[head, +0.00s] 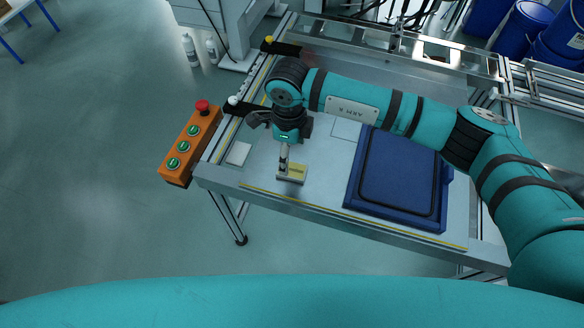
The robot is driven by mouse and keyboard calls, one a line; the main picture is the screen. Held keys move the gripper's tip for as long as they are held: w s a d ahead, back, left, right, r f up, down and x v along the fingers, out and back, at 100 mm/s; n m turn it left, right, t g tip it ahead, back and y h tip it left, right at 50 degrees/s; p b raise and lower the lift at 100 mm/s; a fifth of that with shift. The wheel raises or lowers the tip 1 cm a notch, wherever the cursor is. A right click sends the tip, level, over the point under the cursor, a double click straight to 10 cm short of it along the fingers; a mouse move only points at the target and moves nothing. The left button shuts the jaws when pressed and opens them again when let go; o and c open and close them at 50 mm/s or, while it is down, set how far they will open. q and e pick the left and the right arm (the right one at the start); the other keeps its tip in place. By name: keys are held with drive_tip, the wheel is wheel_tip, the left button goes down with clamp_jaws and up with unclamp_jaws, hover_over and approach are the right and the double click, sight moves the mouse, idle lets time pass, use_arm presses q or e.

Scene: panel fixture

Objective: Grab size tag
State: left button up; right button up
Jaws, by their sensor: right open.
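A small yellow piece (297,171), which looks like the size tag, sits on a pale block (292,180) near the front edge of the table. My right gripper (283,170) points down at the left side of the yellow piece, very close to it. It is open, and nothing shows held in it. I cannot tell whether its fingers touch the piece, and they hide part of the block. My left gripper is not in view.
A blue panel (398,180) lies on the table (300,202) to the right. A pale square plate (238,153) lies left of the block. An orange button box (190,143) with a red knob is at the table's left edge. Blue barrels (522,28) stand at the back right.

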sight(292, 169)
drive_tip(key=shift+d+f+p, duration=0.15)
drive_tip(key=shift+f+p, duration=0.1)
drive_tip(key=shift+f, duration=1.55)
drive_tip(key=shift+d+f+p, duration=0.1)
drive_tip(key=shift+f+p, duration=0.1)
drive_tip(key=shift+f, duration=1.55)
drive_tip(key=shift+c, duration=0.3)
drive_tip(key=c, duration=1.1)
drive_tip(key=shift+c, duration=0.4)
drive_tip(key=shift+r, duration=0.15)
